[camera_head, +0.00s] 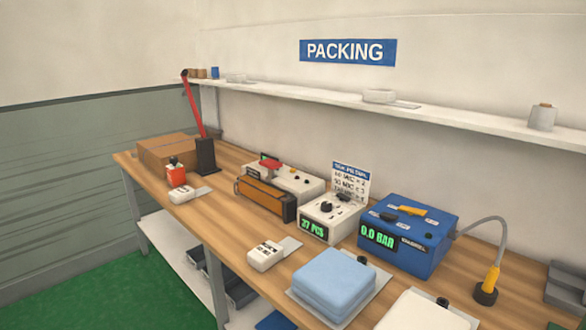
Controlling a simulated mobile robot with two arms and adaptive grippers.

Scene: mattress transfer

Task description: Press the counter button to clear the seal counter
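A white counter box (345,220) stands in the middle of the wooden bench, with a green display (313,229) reading "27 PCS" on its front. Dark controls (327,207) sit on its top. They are too small to tell which one is the clear button. A sign card (350,182) with lines of text stands behind the box. A white sealer (283,178) with a red handle and an orange-brown front bar stands to its left. Neither of my grippers is in view.
A blue pump box (410,240) reading "0.0 BAR" stands right of the counter, with a hose to a yellow nozzle (491,280). A folded blue mattress (333,282) and a white device (266,255) lie in front. A red lever (194,108) and cardboard box (166,150) are far left.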

